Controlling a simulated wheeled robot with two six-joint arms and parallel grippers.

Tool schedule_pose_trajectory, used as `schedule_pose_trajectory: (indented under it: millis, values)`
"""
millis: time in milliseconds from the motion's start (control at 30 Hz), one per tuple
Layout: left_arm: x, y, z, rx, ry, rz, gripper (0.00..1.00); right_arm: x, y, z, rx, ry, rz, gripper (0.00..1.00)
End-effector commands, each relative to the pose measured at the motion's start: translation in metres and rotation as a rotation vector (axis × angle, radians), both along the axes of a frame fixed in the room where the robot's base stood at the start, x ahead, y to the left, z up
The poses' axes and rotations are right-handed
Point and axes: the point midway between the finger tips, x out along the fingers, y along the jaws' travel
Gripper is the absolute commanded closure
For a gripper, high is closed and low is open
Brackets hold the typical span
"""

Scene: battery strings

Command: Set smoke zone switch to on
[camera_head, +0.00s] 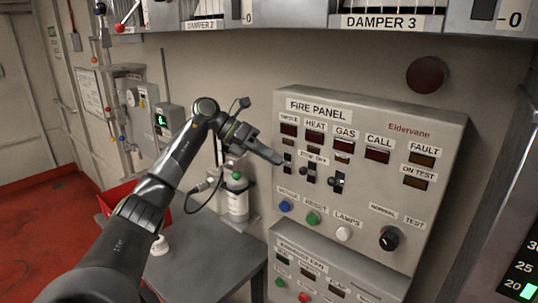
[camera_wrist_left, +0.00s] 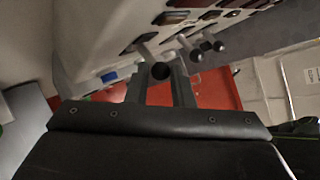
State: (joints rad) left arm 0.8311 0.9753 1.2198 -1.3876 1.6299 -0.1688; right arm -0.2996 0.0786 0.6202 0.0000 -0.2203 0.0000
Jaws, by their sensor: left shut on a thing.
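The grey fire panel (camera_head: 388,140) is on the wall at the right, with columns labelled SMOKE, HEAT, GAS and CALL. My left gripper (camera_head: 280,160) is at the leftmost toggle, under the SMOKE label. The smoke zone switch (camera_wrist_left: 161,71) shows in the left wrist view as a dark round knob between the two fingertips (camera_wrist_left: 160,82). The gripper is shut on it. In the head view the finger partly covers this switch, and I cannot tell its position. The heat switch (camera_head: 308,172) and gas switch (camera_head: 337,182) stand to its right, apart from the gripper.
Blue (camera_head: 285,206), green (camera_head: 313,218) and white (camera_head: 343,233) buttons and a black knob (camera_head: 389,238) sit below the switches. A white bottle (camera_head: 238,203) stands on the grey table (camera_head: 213,252) below my arm. Damper boxes (camera_head: 395,22) hang above.

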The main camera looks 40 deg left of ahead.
Motion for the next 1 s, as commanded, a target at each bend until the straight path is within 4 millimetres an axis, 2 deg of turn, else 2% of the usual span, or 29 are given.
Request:
schedule_pose_trajectory:
  millis: [200, 233, 400, 767, 1000]
  values:
    - [0.0, -0.001, 0.002, -0.003, -0.004, 0.0, 1.0, 0.0, 0.0, 0.0, 0.0, 0.0, 0.0, 0.31]
    - [0.0, -0.001, 0.002, -0.003, -0.004, 0.0, 0.78, 0.0, 0.0, 0.0, 0.0, 0.0, 0.0, 0.31]
    - [0.0, 0.0, 0.001, -0.002, -0.003, 0.0, 0.58, 0.0, 0.0, 0.0, 0.0, 0.0, 0.0, 0.31]
    - [-0.002, 0.005, 0.002, 0.001, -0.002, 0.002, 0.58, 0.0, 0.0, -0.005, 0.0, 0.0, 0.0, 0.31]
    - [-0.019, 0.039, 0.024, 0.001, -0.004, 0.005, 0.58, 0.0, 0.0, -0.027, -0.001, 0.0, 0.0, 0.31]
